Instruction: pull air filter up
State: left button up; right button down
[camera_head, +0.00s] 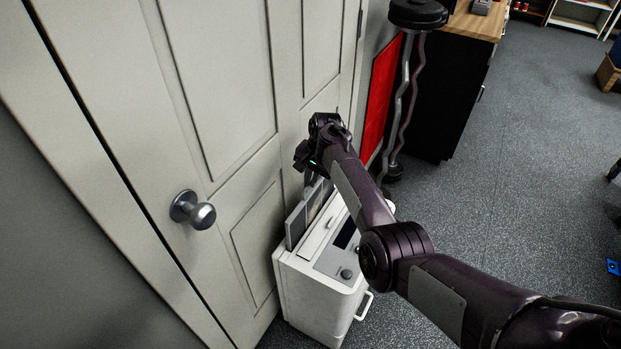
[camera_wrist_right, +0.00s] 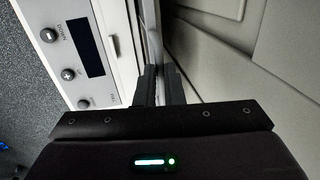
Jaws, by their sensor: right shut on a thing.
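A white box-shaped unit (camera_head: 312,292) stands on the floor against the door, with a dark display and a knob on its sloped top. A thin grey air filter panel (camera_head: 297,226) sticks up out of the slot at its rear, on the door side. My right gripper (camera_head: 308,172) is above the unit, shut on the top of the air filter; my arm partly hides this. In the right wrist view the two dark fingers (camera_wrist_right: 160,84) close on the thin filter edge (camera_wrist_right: 151,35), beside the unit's control panel (camera_wrist_right: 78,55). My left gripper is not in view.
A pale panelled door (camera_head: 215,90) with a round metal knob (camera_head: 193,210) is close on the left. A bar rack with a black weight (camera_head: 417,13) and a dark cabinet (camera_head: 440,90) stand behind. The blue-grey floor (camera_head: 530,180) to the right is mostly clear.

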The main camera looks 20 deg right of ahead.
notch_tip(320, 180, up, 6)
jog(key=p, duration=0.4)
jog(key=shift+r, duration=0.1)
jog(key=c, duration=1.5)
grip_release()
jog(key=shift+s+d+r, duration=0.15)
jog(key=shift+d+r, duration=0.05)
jog(key=shift+r, duration=1.05)
jog(key=shift+s+d+r, duration=0.15)
jog(key=shift+s+r, duration=0.05)
jog(key=shift+r, duration=1)
jog(key=shift+s+d+r, duration=0.15)
jog(key=shift+d+r, duration=0.05)
jog(key=shift+r, duration=1.05)
